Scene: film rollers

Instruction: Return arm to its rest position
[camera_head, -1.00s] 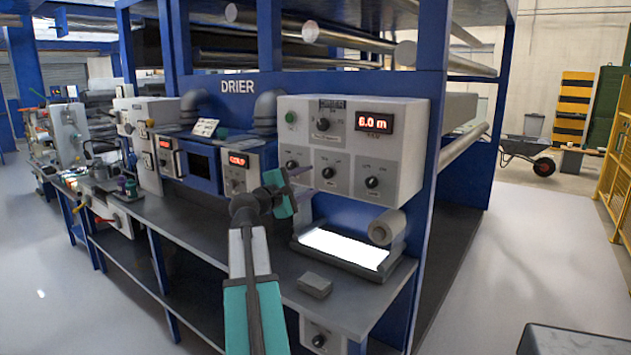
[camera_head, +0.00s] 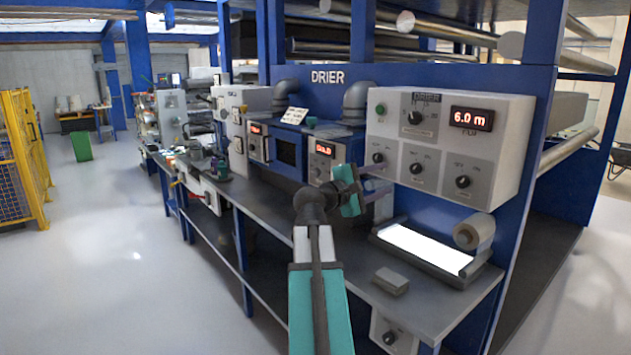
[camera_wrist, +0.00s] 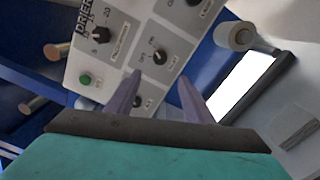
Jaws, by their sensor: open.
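My arm, teal and grey, reaches up from the bottom of the head view, bent at a dark joint. My gripper (camera_head: 378,177) is above the bench in front of the drier's control panel (camera_head: 447,140). In the wrist view my gripper (camera_wrist: 158,92) shows two purple-grey fingers standing apart, with nothing between them. The control panel with its dark knobs and green button also shows there (camera_wrist: 130,35), beyond the fingertips. I cannot tell the exact gap between fingers and panel.
The dark bench (camera_head: 262,207) runs below the drier. A lit white plate (camera_head: 424,249), a roll (camera_head: 474,232) and a grey block (camera_head: 390,281) lie at its right. Blue uprights and overhead rollers stand behind. The floor at left is clear, up to a yellow cage (camera_head: 22,150).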

